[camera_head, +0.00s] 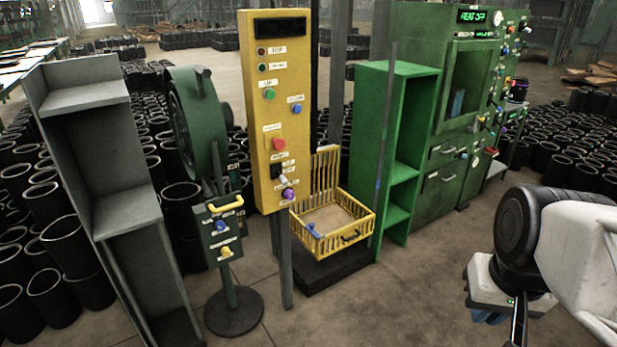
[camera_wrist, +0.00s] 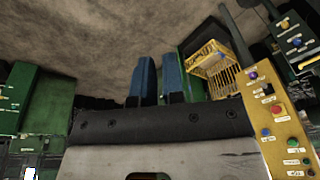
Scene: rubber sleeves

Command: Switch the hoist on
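The hoist's tall yellow control panel (camera_head: 263,125) stands at centre. Its display (camera_head: 280,27) is dark. Below are two small lamps, a green button (camera_head: 269,95), a blue knob (camera_head: 296,110), a red button (camera_head: 279,144), a black switch (camera_head: 278,171) with a pale lever, and a purple knob (camera_head: 289,194). Most labels are too small to read. A yellow basket (camera_head: 337,228) sits low beside the panel. The panel also shows tilted at the right of the wrist view (camera_wrist: 262,112). My gripper (camera_wrist: 159,60) has blue fingers apart, nothing between them, well away from the panel.
A green cabinet (camera_head: 466,150) with its own display and controls and a green shelf (camera_head: 400,155) stand right of the basket. A small pedestal box (camera_head: 221,240) and grey shelf (camera_head: 135,200) stand left. Black sleeves fill the background. The floor in front is clear.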

